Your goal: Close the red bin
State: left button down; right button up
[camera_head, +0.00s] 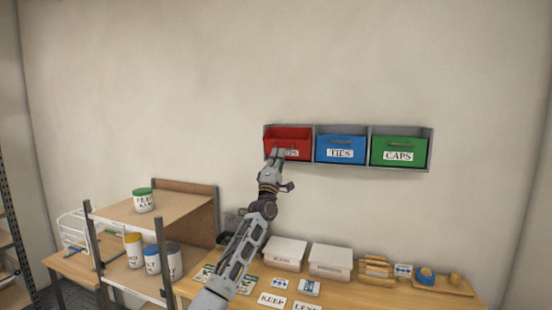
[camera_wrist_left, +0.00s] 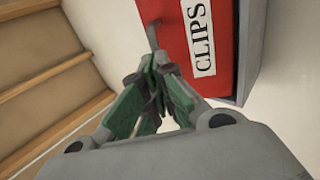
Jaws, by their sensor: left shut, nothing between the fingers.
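The red bin (camera_head: 301,143) is the left one of three bins in a grey wall rack (camera_head: 315,142). More red shows above its front edge than at the other two bins, so it looks tipped or pulled outward. In the left wrist view its red front (camera_wrist_left: 178,45) fills the upper middle, with a white "CLIPS" label and a grey handle. My left gripper (camera_head: 279,153) is shut and empty in front of the bin, covering part of its label. In the left wrist view the gripper's fingertips (camera_wrist_left: 152,75) are close to the handle; contact cannot be told. My right gripper is out of view.
The blue bin (camera_head: 341,145) and green bin (camera_head: 399,148) sit to the right in the rack. Below, a wooden table (camera_head: 430,296) holds white boxes, cards and a wooden tray. A shelf unit (camera_head: 120,212) with jars stands at left. The wall above is bare.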

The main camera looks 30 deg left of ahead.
aim_at(280, 142)
pick_arm(q)
jog(key=shift+y, duration=0.3)
jog(key=shift+w+a+r+b, duration=0.15)
jog(key=shift+w+r+b, duration=0.25)
jog(key=shift+r, duration=0.55)
jog(key=shift+w+a+r+b, duration=0.1)
jog(key=shift+w+r+b, duration=0.1)
jog(key=shift+w+r, duration=0.55)
jog(key=shift+w+a+r, duration=0.1)
jog(key=shift+w+r, duration=0.1)
jog(key=shift+r, duration=0.35)
jog(key=shift+w+r, duration=0.1)
jog(key=shift+w, duration=0.05)
